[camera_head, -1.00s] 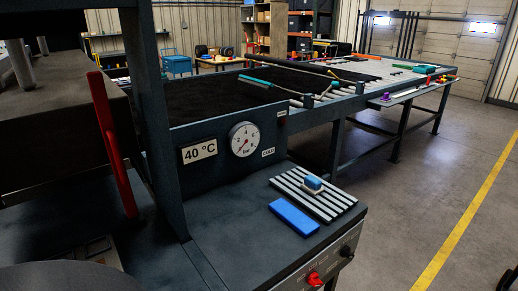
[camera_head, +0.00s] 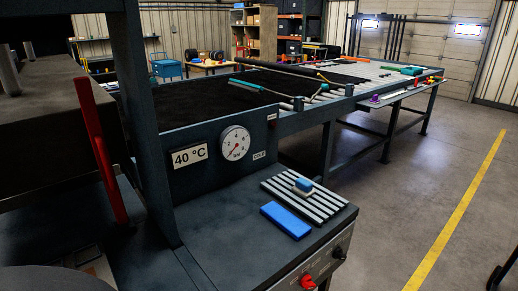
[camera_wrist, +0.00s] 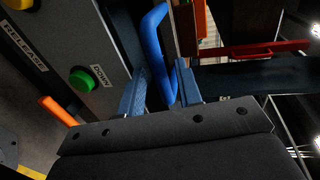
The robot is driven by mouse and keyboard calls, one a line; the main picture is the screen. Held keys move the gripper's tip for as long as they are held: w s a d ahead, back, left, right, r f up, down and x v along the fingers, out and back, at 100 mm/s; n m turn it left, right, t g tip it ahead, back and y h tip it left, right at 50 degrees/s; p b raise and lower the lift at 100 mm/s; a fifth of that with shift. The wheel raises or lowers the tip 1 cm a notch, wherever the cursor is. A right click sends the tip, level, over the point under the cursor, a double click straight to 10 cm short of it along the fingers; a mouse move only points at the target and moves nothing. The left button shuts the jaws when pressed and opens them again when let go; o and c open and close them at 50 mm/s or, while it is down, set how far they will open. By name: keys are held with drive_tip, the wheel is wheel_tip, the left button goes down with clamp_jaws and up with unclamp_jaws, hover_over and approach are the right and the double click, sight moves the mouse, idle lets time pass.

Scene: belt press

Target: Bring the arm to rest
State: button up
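My gripper (camera_wrist: 163,80) shows only in the wrist view, with two blue-grey fingers standing apart. A bright blue bar handle (camera_wrist: 156,40) runs down into the gap between them. Some dark space shows beside the bar, and I cannot tell whether a finger touches it. The arm's gripper is not in the head view.
The wrist view shows a panel with a green button (camera_wrist: 82,80) marked DOWN and a RELEASE label (camera_wrist: 27,48). In the head view, a red lever (camera_head: 101,150), a pressure gauge (camera_head: 235,143), a slatted rack (camera_head: 303,196) and a blue block (camera_head: 286,220) are at the press.

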drive_tip(key=x, duration=0.2)
drive_tip(key=shift+w+a, duration=0.2)
drive_tip(key=shift+w, duration=0.05)
drive_tip(key=shift+r+x, duration=0.2)
drive_tip(key=shift+x, duration=0.8)
drive_tip(key=shift+r+x, duration=0.25)
drive_tip(key=shift+x, duration=0.75)
drive_tip(key=shift+w+a, duration=0.1)
drive_tip(key=shift+f+v, duration=0.25)
drive_tip(key=shift+v, duration=1)
drive_tip(key=shift+f+v, duration=0.25)
drive_tip(key=shift+v, duration=3.45)
